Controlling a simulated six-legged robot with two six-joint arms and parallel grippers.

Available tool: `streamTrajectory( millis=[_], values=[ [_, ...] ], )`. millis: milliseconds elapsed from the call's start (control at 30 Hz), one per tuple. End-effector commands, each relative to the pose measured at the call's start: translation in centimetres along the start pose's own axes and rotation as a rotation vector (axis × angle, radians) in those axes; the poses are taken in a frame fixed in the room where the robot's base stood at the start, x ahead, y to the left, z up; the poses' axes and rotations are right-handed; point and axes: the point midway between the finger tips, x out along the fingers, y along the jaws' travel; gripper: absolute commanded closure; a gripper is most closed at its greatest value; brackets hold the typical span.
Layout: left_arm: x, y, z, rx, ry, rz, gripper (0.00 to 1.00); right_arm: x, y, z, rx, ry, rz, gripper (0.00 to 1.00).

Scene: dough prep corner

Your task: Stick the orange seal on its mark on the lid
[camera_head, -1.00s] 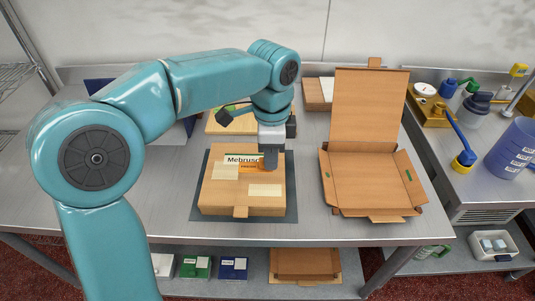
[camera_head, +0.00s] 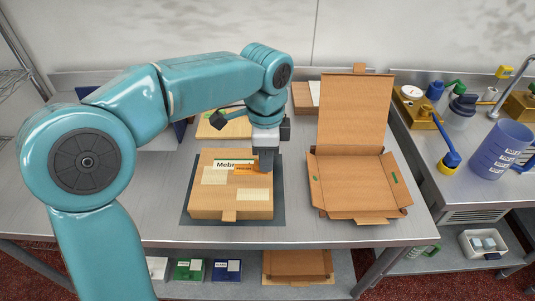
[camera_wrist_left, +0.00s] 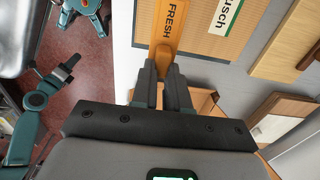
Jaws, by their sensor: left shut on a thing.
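The lid (camera_head: 200,205) is the top of a closed cardboard box on a dark mat (camera_head: 277,209); it also shows in the wrist view (camera_wrist_left: 232,45). It bears a white and green printed label (camera_head: 226,163) and two pale patches (camera_head: 214,177). I cannot tell which spot is the seal's mark. My left gripper (camera_head: 262,168) points down over the lid's right part, shut on the orange seal (camera_head: 243,169). In the wrist view the seal (camera_wrist_left: 160,22), reading FRESH, reaches out from the fingertips (camera_wrist_left: 163,70). Whether the seal touches the lid I cannot tell. My right gripper is out of view.
An open cardboard box (camera_head: 355,187) stands to the right with its lid raised. A wooden board (camera_head: 228,129) lies behind the closed box. A blue jug (camera_head: 500,152) and bottles stand at the far right. The counter in front is narrow but clear.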

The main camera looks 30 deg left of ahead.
Motion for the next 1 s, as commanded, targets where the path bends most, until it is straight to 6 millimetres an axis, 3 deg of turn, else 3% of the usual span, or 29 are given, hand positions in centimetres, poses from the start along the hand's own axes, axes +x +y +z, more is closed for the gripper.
streamTrajectory(
  millis=[600, 1000],
  values=[
    [6.7, 0.0, -0.1, 0.0, -0.001, 0.001, 1.0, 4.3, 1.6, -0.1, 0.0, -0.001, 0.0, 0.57],
    [7.3, 0.0, -0.1, 0.0, 0.0, 0.0, 1.0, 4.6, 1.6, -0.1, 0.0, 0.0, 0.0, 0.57]
  ],
)
